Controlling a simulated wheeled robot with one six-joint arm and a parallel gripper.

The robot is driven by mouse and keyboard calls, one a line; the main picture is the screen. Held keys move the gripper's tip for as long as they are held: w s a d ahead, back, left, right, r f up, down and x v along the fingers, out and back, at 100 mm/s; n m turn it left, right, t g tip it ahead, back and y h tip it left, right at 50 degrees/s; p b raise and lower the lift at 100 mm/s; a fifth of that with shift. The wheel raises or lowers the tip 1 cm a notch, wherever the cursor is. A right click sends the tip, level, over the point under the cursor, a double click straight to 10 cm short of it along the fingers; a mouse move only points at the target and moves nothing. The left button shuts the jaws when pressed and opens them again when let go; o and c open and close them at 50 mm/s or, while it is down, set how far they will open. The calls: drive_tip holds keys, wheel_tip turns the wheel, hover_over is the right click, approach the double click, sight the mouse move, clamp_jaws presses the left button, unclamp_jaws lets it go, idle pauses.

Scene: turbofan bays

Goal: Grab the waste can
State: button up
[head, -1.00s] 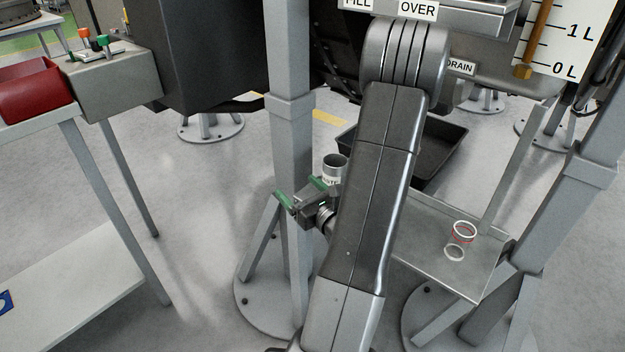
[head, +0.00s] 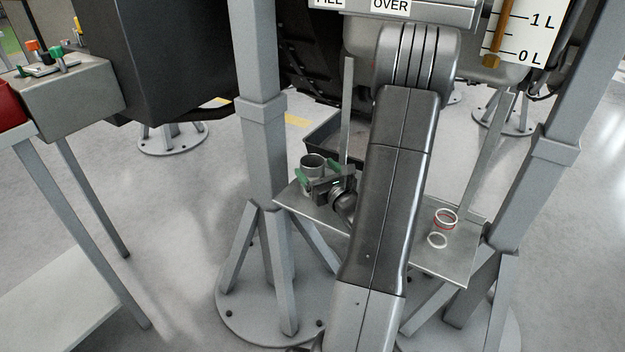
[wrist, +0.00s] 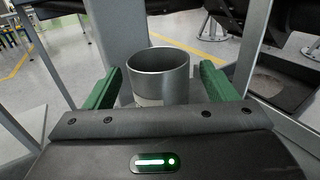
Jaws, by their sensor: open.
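The waste can (head: 313,161) is a small grey metal cylinder, open at the top, at the left end of a grey metal shelf (head: 447,264). In the wrist view the can (wrist: 158,84) stands upright between the two green fingers of my gripper (wrist: 160,88). The fingers are open, with a gap visible on each side of the can. In the head view my gripper (head: 318,176) is right at the can and hides part of its lower side. The can's base is hidden.
A grey post (head: 262,130) stands close left of the can. A black drip tray (head: 325,137) lies behind. A workbench (head: 60,125) is at left.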

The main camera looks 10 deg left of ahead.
sight(307, 159)
drive_tip(key=x, duration=0.4)
drive_tip(key=shift+w+a+f+b, duration=0.15)
drive_tip(key=shift+w+a+b, duration=0.1)
drive_tip(key=shift+a+b, duration=0.05)
drive_tip(key=c, duration=1.1)
